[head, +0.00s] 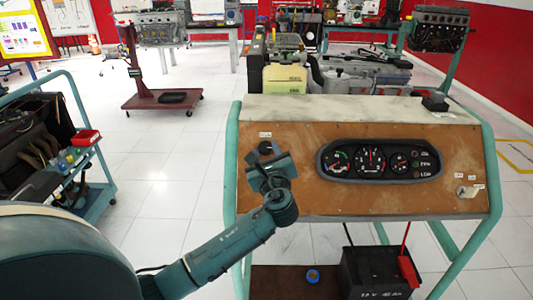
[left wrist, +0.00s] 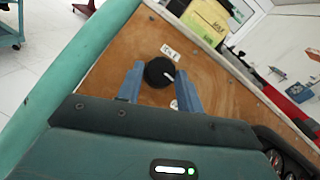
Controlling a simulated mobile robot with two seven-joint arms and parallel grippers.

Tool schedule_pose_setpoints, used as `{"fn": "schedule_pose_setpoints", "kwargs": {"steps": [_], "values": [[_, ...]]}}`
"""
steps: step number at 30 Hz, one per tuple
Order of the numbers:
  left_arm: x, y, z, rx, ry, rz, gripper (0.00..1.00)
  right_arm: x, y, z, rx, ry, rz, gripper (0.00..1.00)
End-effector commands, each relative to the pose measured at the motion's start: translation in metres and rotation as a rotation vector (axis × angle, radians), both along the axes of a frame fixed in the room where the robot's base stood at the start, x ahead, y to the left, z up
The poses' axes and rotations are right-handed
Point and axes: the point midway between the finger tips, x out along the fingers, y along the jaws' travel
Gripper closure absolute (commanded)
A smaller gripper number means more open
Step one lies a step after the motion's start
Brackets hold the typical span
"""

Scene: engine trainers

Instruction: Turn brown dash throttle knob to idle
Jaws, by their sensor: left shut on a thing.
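The throttle knob (head: 266,148) is a dark round knob at the upper left of the brown wooden dash panel (head: 300,195). It also shows in the left wrist view as a black knob (left wrist: 158,72) with a short white pointer mark toward the right of its face. My left gripper (head: 268,165) is at the panel, and its two blue fingers (left wrist: 160,82) are shut on the knob from both sides. A small white label (left wrist: 170,51) is above the knob, and part of another shows beside the right finger. My right gripper is in neither view.
A gauge cluster (head: 380,159) is right of the knob, with a small white switch (head: 467,191) farther right. Teal frame tubes (head: 230,165) edge the panel. A black battery (head: 375,272) stands below. A tool cart (head: 85,180) is at the left.

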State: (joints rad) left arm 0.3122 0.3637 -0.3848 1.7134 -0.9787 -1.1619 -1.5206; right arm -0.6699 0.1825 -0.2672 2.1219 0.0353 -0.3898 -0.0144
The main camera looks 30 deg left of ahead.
Motion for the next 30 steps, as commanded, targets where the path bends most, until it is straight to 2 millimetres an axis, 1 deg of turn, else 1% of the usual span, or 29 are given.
{"fn": "schedule_pose_setpoints", "kwargs": {"steps": [1, 3, 4, 14, 20, 26, 30], "values": [[0.0000, -0.0003, -0.0002, 0.000, 0.000, 0.000, 0.80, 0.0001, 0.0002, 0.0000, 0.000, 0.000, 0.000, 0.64], [0.0000, -0.0003, -0.0002, 0.000, 0.000, -0.001, 0.85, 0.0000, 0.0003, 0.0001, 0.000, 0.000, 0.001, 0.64], [-0.0001, -0.0003, -0.0002, 0.000, 0.000, -0.001, 0.86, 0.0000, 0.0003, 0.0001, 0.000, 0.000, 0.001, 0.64], [0.0011, -0.0019, 0.0006, -0.037, -0.023, 0.036, 0.86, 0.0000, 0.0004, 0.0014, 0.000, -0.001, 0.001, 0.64], [0.0030, -0.0044, 0.0014, -0.118, -0.070, 0.117, 0.86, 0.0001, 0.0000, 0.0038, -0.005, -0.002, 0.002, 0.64], [0.0055, -0.0066, 0.0027, -0.231, -0.138, 0.238, 0.86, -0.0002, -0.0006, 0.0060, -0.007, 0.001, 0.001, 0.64], [0.0075, -0.0078, 0.0044, -0.316, -0.191, 0.326, 0.86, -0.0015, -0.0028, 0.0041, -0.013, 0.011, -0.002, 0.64]]}}
